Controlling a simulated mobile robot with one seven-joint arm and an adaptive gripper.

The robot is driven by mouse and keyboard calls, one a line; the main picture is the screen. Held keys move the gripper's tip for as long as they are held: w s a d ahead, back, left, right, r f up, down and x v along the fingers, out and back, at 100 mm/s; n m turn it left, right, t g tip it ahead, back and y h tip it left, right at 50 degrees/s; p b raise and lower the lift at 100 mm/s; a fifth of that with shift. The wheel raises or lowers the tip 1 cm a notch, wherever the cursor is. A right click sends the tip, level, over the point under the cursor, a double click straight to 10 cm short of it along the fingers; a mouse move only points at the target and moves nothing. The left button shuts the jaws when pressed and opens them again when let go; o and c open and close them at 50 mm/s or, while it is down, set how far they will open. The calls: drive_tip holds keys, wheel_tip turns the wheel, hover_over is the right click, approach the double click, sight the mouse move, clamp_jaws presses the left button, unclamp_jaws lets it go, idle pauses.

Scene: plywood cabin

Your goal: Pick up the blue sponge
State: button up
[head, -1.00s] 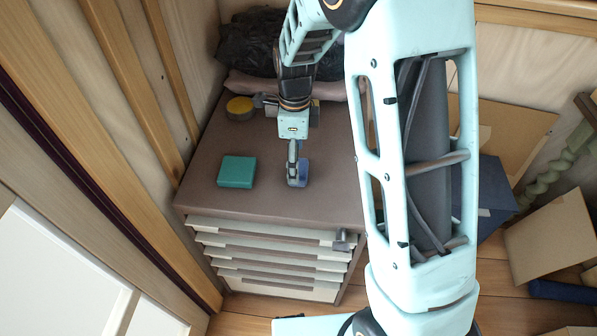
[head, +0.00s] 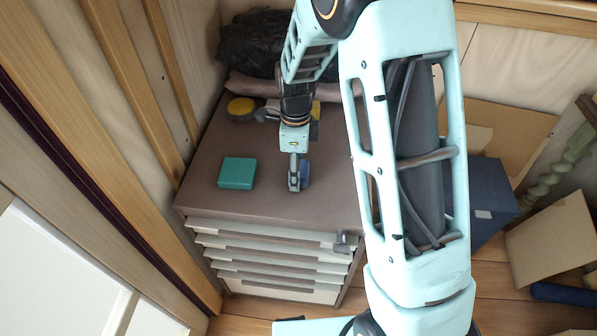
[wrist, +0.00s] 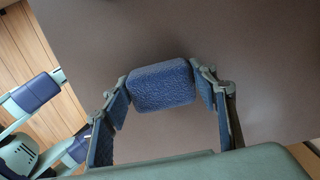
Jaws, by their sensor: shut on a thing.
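The blue sponge (wrist: 162,85) is a rounded, rough-textured block between the two fingertips of my gripper (wrist: 160,90) in the wrist view. The fingers press on its left and right sides, so my gripper is shut on it. In the head view my gripper (head: 297,181) points down over the brown cabinet top (head: 270,205), near its front edge. Part of the sponge (head: 305,174) shows there beside the fingers. I cannot tell whether the sponge still touches the cabinet top.
A teal block (head: 237,173) lies left of my gripper on the cabinet top. A yellow-topped round thing (head: 241,108) and a black bag (head: 250,50) are farther back. Drawers (head: 270,260) are below. A dark blue box (head: 490,195) and cardboard (head: 550,240) are on the right.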

drive_tip(key=shift+r, duration=0.15)
drive_tip(key=shift+r, duration=0.25)
wheel_tip(320, 180, up, 2)
drive_tip(key=shift+r, duration=0.1)
drive_tip(key=s+r+p, duration=0.1)
drive_tip(key=s+r, duration=0.9)
drive_tip(key=s, duration=0.4)
drive_tip(key=shift+p, duration=0.3)
